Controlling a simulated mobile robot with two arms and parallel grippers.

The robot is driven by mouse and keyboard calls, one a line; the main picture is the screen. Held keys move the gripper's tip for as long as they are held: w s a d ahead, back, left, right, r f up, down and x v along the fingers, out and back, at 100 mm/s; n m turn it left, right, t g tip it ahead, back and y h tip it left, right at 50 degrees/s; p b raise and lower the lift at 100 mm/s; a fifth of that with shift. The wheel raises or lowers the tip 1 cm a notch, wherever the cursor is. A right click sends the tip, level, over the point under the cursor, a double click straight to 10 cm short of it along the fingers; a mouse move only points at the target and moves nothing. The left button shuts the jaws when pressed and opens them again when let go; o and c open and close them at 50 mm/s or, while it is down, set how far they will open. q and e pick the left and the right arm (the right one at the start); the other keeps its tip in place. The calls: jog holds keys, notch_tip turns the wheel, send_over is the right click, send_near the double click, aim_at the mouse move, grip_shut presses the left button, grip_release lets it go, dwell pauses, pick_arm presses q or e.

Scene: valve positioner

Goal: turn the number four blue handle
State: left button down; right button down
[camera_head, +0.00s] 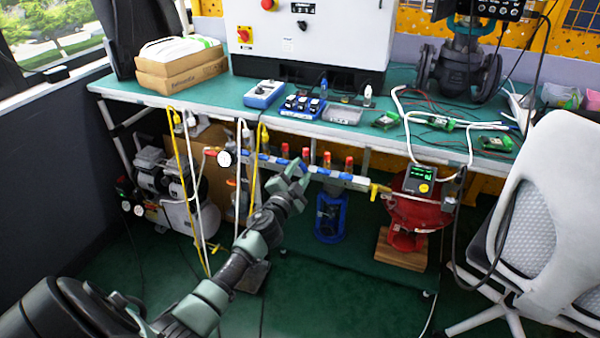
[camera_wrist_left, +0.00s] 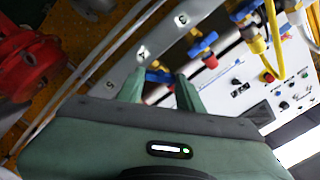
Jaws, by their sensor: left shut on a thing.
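A row of blue handles runs along the grey manifold bar (camera_head: 338,178) under the bench front. In the left wrist view, the bar carries number labels, and the label four (camera_wrist_left: 142,52) lies just beyond my fingers. The blue handle (camera_wrist_left: 157,74) beside that label sits between the fingers of my left gripper (camera_wrist_left: 160,86). The jaws are closed on it, and they partly hide it. A neighbouring blue handle (camera_wrist_left: 203,45) is free, beside the label three. In the head view my left gripper (camera_head: 295,172) reaches the bar, covering part of it. My right gripper is not in view.
The green bench (camera_head: 225,92) stands above the bar. Yellow hoses (camera_head: 181,150) hang at left, and a compressor (camera_head: 155,185) stands behind them. A red valve actuator (camera_head: 418,212) stands right of the bar. A white chair (camera_head: 560,200) fills the right side.

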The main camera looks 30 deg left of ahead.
pick_arm(q)
jog(key=m, duration=0.3)
jog(key=shift+f, duration=0.15)
jog(key=m, duration=0.4)
jog(key=shift+m, duration=0.3)
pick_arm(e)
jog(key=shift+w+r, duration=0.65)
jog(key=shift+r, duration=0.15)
pick_arm(q)
jog(key=shift+m, duration=0.3)
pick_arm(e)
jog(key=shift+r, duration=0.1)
pick_arm(q)
jog(key=c, duration=1.2)
grip_release()
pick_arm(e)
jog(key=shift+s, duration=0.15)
pick_arm(q)
jog(key=shift+s, duration=0.15)
